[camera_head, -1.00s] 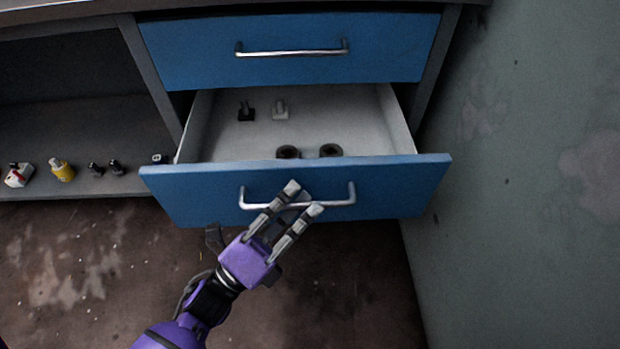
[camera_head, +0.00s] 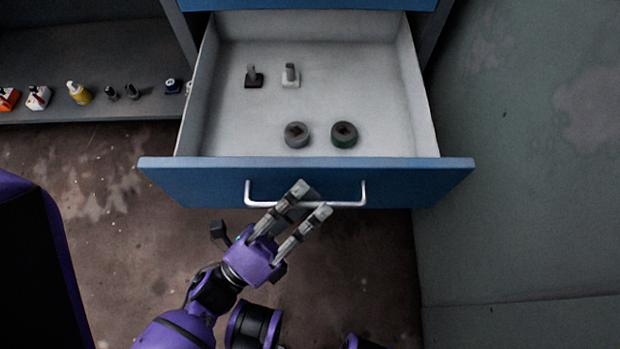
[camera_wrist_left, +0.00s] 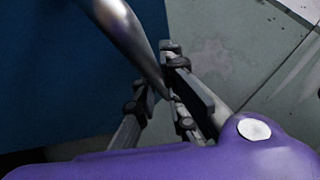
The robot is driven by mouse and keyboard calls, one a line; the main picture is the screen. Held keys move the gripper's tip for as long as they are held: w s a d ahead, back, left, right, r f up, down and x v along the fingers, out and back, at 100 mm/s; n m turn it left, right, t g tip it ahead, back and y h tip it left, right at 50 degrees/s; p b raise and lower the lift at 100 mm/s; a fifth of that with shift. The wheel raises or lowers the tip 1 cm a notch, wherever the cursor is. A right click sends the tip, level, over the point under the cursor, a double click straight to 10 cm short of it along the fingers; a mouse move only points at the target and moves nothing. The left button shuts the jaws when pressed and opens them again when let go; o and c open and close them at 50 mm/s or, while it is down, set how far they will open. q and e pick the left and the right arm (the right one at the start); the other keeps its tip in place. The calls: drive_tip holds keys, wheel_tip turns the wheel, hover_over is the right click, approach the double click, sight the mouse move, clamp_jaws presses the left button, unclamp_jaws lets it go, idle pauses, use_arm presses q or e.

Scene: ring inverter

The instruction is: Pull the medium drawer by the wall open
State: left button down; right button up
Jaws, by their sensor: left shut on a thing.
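The medium drawer (camera_head: 400,182) by the wall has a blue front and a pale inside, and it stands well open. Its silver bar handle (camera_head: 345,204) runs across the front. My left gripper (camera_head: 314,198) is at the middle of the handle, with its fingers shut on the bar. In the left wrist view the metal handle (camera_wrist_left: 128,32) runs down between the fingers of the gripper (camera_wrist_left: 165,95), against the blue drawer front (camera_wrist_left: 60,70). The fingers hide part of the handle. My right gripper is not in view.
In the drawer are two small upright pieces (camera_head: 253,77) (camera_head: 290,76) and two round dark parts (camera_head: 297,134) (camera_head: 343,134). A grey wall (camera_head: 530,150) stands close on the right. A low shelf (camera_head: 100,108) with several small items is at left. The floor (camera_head: 110,200) is clear.

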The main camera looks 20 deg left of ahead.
use_arm(q)
drive_tip(key=shift+f, duration=0.1)
drive_tip(key=c, duration=1.8)
unclamp_jaws()
drive_tip(key=v, duration=1.2)
drive_tip(key=shift+a, duration=0.1)
